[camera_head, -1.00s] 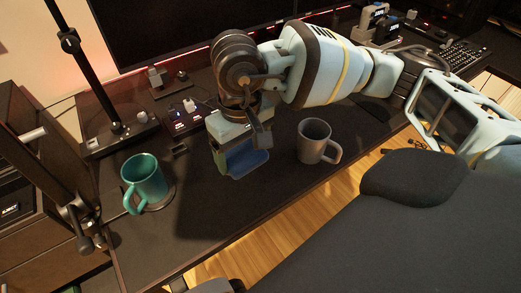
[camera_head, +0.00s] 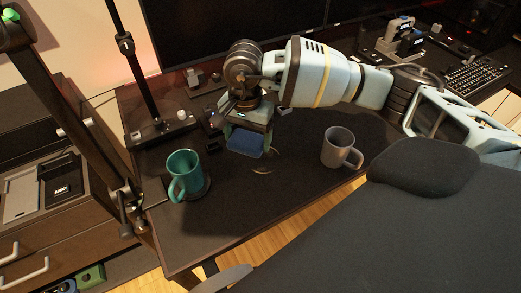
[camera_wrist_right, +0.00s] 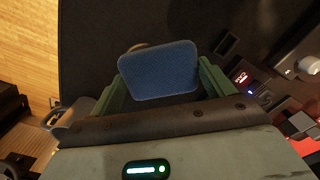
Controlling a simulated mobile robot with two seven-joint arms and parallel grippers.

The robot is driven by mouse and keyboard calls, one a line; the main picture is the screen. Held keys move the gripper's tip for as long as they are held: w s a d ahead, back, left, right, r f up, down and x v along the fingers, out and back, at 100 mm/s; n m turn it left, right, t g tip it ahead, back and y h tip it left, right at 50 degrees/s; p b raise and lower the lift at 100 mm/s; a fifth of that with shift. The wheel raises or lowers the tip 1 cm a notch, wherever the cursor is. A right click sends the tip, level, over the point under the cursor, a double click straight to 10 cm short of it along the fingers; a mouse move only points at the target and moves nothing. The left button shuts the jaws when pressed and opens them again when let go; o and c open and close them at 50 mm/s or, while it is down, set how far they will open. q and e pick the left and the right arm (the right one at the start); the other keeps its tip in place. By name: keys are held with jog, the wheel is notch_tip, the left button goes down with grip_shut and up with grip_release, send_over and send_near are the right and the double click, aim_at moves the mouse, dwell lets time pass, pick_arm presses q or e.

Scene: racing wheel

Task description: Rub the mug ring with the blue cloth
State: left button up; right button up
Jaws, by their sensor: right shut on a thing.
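The blue cloth (camera_head: 247,145), a folded pad, is held by my right gripper (camera_head: 246,128) over the dark desk. In the right wrist view the cloth (camera_wrist_right: 160,72) sits between the two green fingers, which are shut on it. The mug ring (camera_head: 262,170) is a faint pale arc on the desk, just in front of and slightly right of the cloth. In the wrist view a piece of the ring (camera_wrist_right: 138,46) shows at the cloth's edge; the cloth hides part of it. I cannot tell whether the cloth touches the desk. My left gripper is out of view.
A grey mug (camera_head: 338,148) stands right of the ring. A teal mug (camera_head: 184,174) stands on a dark coaster at the left. A monitor (camera_head: 230,30) and a small control box lie behind. A chair (camera_head: 420,165) stands at the front right. The desk front is clear.

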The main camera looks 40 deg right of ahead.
jog(key=w+d+m+p, duration=0.1)
jog(key=m, duration=0.1)
jog(key=d+m+p, duration=0.1)
jog(key=d+m, duration=0.1)
jog(key=m, duration=0.1)
jog(key=w+d+m+p, duration=0.1)
jog(key=m, duration=0.2)
jog(key=shift+w+d+r, duration=0.25)
jog(key=shift+w+r, duration=0.1)
jog(key=shift+f, duration=0.1)
